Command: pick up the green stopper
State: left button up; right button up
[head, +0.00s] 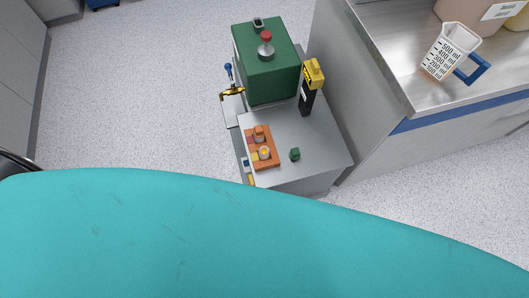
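The green stopper (295,154) is a small dark green piece standing on the grey bench top (325,151), to the right of an orange block. It looks clear of the things around it. Neither of my grippers is in the head view. A large teal surface fills the lower part of the picture and hides what lies below the bench's near edge.
An orange block (267,160) holding small pieces lies left of the stopper. A green box (266,62) with a red knob and a black-and-yellow device (309,88) stand behind. A steel counter (408,85) with a measuring jug (450,52) is at right. Open floor lies left.

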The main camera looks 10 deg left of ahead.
aim_at(295, 153)
jog(key=i+l+u, duration=0.1)
jog(key=l+u, duration=0.15)
jog(key=l, duration=0.35)
jog(key=l+u, duration=0.2)
jog(key=l, duration=0.45)
